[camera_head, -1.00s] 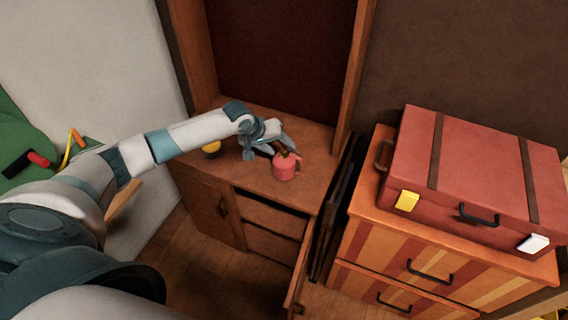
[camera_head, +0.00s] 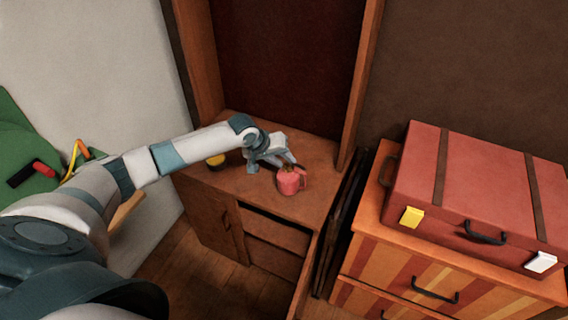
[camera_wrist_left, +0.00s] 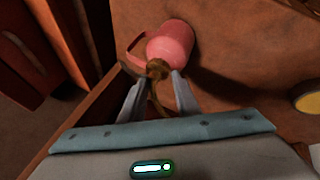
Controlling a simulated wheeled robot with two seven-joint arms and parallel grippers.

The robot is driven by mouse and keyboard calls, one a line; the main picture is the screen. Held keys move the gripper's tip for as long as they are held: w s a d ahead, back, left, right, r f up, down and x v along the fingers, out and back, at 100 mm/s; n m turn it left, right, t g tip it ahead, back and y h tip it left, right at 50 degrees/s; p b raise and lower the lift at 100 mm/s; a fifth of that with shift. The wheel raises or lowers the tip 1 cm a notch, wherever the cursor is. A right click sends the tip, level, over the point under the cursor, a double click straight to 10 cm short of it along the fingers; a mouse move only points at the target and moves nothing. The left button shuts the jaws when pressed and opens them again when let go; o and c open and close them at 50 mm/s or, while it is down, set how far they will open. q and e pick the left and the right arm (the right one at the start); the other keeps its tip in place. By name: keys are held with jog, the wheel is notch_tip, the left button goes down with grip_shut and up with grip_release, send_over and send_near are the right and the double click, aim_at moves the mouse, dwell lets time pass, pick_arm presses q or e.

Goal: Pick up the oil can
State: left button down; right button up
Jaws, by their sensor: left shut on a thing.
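The oil can is a pinkish-red can (camera_head: 290,181) with a side handle and a brass-brown top and spout. It appears upright on the wooden cabinet top (camera_head: 235,180), near its front right part. My left gripper (camera_head: 284,163) reaches over it from the left and is shut on its top. In the left wrist view the can (camera_wrist_left: 171,44) lies just beyond the fingertips (camera_wrist_left: 160,75), with the brass top between the two fingers. Part of the spout is hidden by the gripper. My right gripper is not in view.
A yellow-topped round item (camera_head: 215,160) sits left of the gripper on the cabinet. A red suitcase (camera_head: 480,190) lies on a striped chest at right. Tall wooden posts and a dark back panel (camera_head: 290,60) stand behind.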

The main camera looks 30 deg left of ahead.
pick_arm(q)
jog(key=shift+w+r+b, duration=0.1)
jog(key=shift+r+b, duration=0.5)
jog(key=shift+r, duration=1.15)
jog(key=w+d+r+b, duration=0.2)
jog(key=d+r, duration=0.5)
jog(key=d, duration=0.4)
jog(key=shift+d+b, duration=0.2)
jog(key=shift+b, duration=0.45)
jog(key=shift+s+r, duration=0.1)
